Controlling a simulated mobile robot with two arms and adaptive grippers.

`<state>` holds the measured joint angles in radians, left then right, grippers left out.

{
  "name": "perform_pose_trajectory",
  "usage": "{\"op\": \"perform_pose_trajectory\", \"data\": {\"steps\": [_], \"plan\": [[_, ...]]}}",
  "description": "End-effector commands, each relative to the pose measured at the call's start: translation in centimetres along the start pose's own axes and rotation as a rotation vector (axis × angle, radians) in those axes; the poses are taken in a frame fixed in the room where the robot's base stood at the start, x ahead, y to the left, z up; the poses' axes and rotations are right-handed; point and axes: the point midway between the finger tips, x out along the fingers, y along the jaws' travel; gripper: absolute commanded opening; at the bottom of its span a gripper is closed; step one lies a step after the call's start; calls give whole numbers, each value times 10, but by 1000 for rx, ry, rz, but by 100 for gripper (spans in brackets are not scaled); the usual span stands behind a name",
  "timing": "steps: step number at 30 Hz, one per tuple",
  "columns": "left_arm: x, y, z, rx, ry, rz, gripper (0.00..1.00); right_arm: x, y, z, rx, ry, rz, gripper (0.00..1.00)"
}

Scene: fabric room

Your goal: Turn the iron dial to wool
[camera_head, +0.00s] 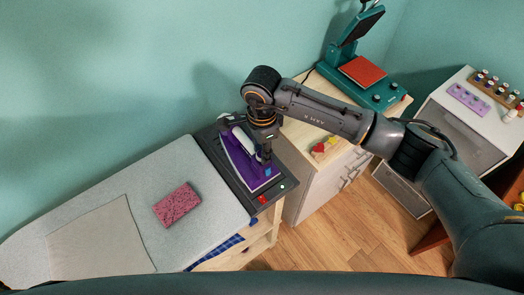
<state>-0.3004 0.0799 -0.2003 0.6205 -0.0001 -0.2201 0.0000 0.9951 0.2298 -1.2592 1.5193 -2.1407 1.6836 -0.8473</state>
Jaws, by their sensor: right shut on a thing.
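A purple and white iron (238,160) lies on a dark rest (213,152) at the right end of the grey ironing board. My right arm reaches in from the right, and my right gripper (266,158) points down at the iron's right side. Its jaws are shut on a small part there, which I take to be the iron's dial; the fingers hide most of it. The dial's markings and setting cannot be read. My left gripper is not in view.
The ironing board (60,210) holds a pink speckled block (177,205) and a beige cloth (100,240). A wooden-topped cabinet (305,140) stands to the right, with a green heat press (365,75) on it. A white drawer unit (460,125) carries thread spools.

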Motion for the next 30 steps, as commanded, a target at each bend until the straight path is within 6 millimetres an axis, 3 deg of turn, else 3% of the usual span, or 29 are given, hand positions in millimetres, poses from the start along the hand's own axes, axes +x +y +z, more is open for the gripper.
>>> {"op": "perform_pose_trajectory", "data": {"steps": [1, 15, 30], "plan": [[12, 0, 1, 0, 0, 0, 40, 5, -1, 0, 34, 1, -5, 0], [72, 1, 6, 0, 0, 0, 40, 6, -1, 0, 469, 1, -5, 0], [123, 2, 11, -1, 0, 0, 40, 3, -1, 0, 897, -1, -4, 0]]}}
